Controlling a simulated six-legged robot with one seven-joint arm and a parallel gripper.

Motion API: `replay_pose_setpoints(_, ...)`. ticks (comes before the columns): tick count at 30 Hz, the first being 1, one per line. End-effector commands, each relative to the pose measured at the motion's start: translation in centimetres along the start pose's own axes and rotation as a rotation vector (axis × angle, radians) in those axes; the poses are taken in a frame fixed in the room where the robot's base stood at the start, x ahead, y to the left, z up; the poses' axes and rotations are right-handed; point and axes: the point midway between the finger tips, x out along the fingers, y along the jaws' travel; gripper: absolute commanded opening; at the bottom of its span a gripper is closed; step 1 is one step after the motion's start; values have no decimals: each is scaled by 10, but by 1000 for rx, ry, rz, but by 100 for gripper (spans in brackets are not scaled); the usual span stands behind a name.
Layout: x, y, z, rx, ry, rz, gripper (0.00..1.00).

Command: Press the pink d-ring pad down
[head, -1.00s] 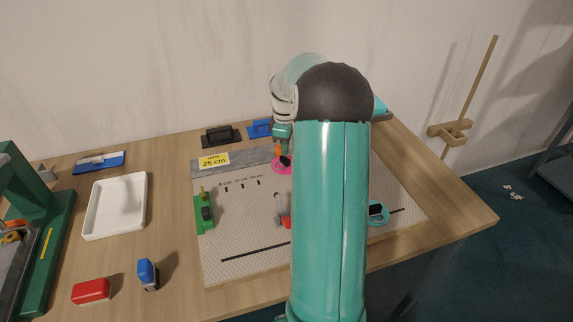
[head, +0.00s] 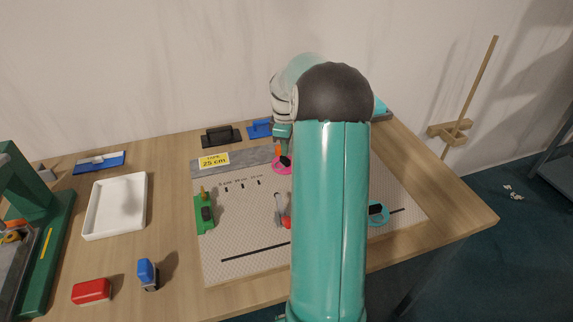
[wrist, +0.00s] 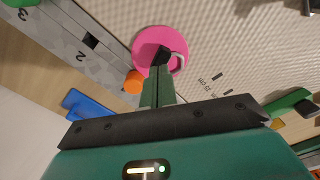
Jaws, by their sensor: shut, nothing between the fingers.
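In the head view the pad (head: 276,168) shows partly, just left of my arm. My gripper (wrist: 161,56) is shut and empty, its dark fingertips over the middle of the pad and overlapping it in the wrist view. Whether the tips touch the pad is hard to tell. The fingers hide part of the pad's near edge.
An orange piece (wrist: 133,82) sits close beside the pad, next to the grey marked strip (wrist: 70,40). A blue block (head: 259,129) and a black block (head: 221,138) stand behind. A green tool (head: 204,214) lies left on the sheet. A white tray (head: 116,205) stands farther left.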

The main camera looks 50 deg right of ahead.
Motion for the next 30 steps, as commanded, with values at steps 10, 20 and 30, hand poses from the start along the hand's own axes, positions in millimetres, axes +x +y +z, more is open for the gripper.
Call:
replay_pose_setpoints(10, 0, 0, 0, 0, 0, 0, 0)
replay_pose_setpoints(20, 1, 0, 0, 0, 0, 0, 0)
replay_pose_setpoints(30, 7, 0, 0, 0, 0, -1, 0)
